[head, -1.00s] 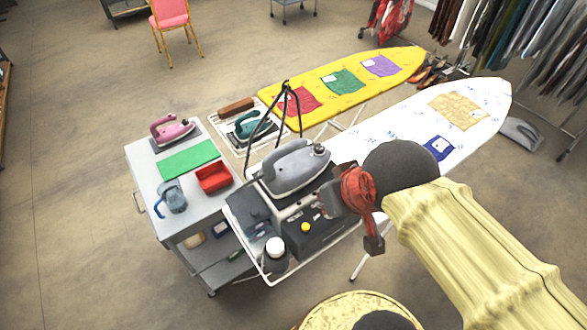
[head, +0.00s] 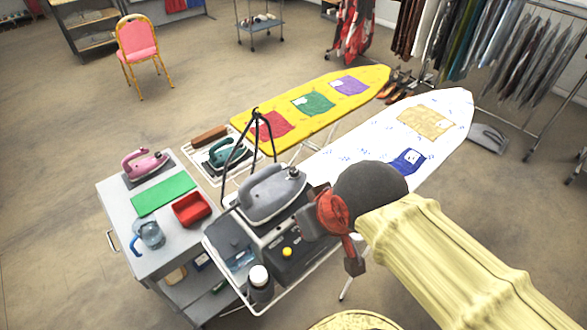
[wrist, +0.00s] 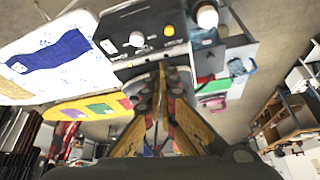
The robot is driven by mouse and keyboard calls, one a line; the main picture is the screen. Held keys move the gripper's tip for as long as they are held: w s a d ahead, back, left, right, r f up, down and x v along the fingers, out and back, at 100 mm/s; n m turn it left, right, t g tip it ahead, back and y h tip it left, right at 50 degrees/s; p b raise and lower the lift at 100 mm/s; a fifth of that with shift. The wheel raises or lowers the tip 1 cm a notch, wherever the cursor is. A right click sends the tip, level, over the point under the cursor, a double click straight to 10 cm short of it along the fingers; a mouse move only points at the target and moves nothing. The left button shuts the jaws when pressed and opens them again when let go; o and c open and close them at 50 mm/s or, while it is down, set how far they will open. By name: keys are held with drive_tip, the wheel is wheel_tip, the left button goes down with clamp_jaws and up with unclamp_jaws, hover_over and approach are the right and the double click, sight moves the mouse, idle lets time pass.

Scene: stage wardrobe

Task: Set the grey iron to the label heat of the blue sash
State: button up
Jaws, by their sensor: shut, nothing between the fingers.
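The grey iron (head: 268,196) rests on top of a dark station (head: 300,250) with a grey panel, at the end of the white ironing board. In the wrist view the station front (wrist: 140,18) shows a pale round knob (wrist: 137,40) with marks around it and a yellow button (wrist: 168,30). The blue sash (head: 408,161) lies on the white board; it also shows in the wrist view (wrist: 48,54) with a white label too small to read. My gripper (head: 304,225) is shut and empty, close in front of the station; its fingertips (wrist: 162,72) point toward the panel. Contact cannot be told.
A grey cart (head: 118,205) at left holds a pink iron (head: 145,163), green mat (head: 163,194), red tray (head: 191,209) and blue jug (head: 148,236). A teal iron (head: 224,153) stands by the yellow board (head: 285,105). A black white-capped bottle (head: 260,284) stands beside the station.

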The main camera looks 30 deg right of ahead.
drive_tip(key=shift+o, duration=0.6)
drive_tip(key=o, duration=0.4)
drive_tip(key=shift+n+g, duration=0.5)
drive_tip(key=shift+g, duration=0.1)
drive_tip(key=w+r+p, duration=0.2)
drive_tip(key=w, duration=0.1)
drive_tip(key=w+d+r+p, duration=0.1)
drive_tip(key=shift+w, duration=0.3)
drive_tip(key=shift+c, duration=0.2)
drive_tip(key=shift+o, duration=1.3)
drive_tip(key=w+d+r+n+g+p, duration=0.1)
drive_tip(key=w+p, duration=0.1)
drive_tip(key=w, duration=0.4)
drive_tip(key=shift+d+r+p, duration=0.2)
drive_tip(key=shift+d+p, duration=0.2)
drive_tip(key=shift+o, duration=0.3)
drive_tip(key=w+d+f+n+g+p, duration=0.1)
drive_tip(key=w+d+g+p, duration=0.1)
drive_tip(key=w, duration=0.5)
drive_tip(key=shift+w+d+f+n+p, duration=0.35)
drive_tip(key=shift+d+p, duration=0.2)
drive_tip(key=shift+p, duration=0.3)
drive_tip(key=n+g+p, duration=0.1)
drive_tip(key=n+p, duration=0.1)
hover_over(294, 170)
wheel_tip(294, 170, down, 4)
drive_tip(key=shift+m, duration=0.25)
wheel_tip(294, 170, down, 8)
drive_tip(key=shift+r, duration=0.25)
drive_tip(key=shift+c, duration=0.7)
